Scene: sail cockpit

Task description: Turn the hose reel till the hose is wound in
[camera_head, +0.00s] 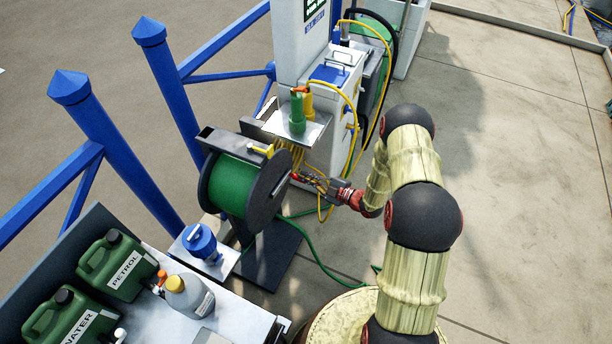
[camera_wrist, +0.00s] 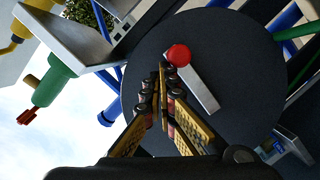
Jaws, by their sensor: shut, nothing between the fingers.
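The hose reel (camera_head: 231,186) stands left of centre in the head view, with green hose wound between dark discs. Its dark near disc (camera_wrist: 235,105) fills much of the wrist view. A grey crank arm (camera_wrist: 204,88) with a red knob (camera_wrist: 178,55) is on that disc. My gripper (camera_head: 300,177) reaches the reel from the right. In the wrist view my gripper (camera_wrist: 161,72) is shut and empty, its fingertips just beside the red knob; I cannot tell whether they touch it. Green hose (camera_head: 312,255) trails on the ground to the right of the reel.
A white pedestal (camera_head: 325,120) with yellow cables stands behind the reel. Blue posts (camera_head: 168,85) stand at left. A bench with green jerrycans (camera_head: 117,264) is at front left. The paved ground at right is open.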

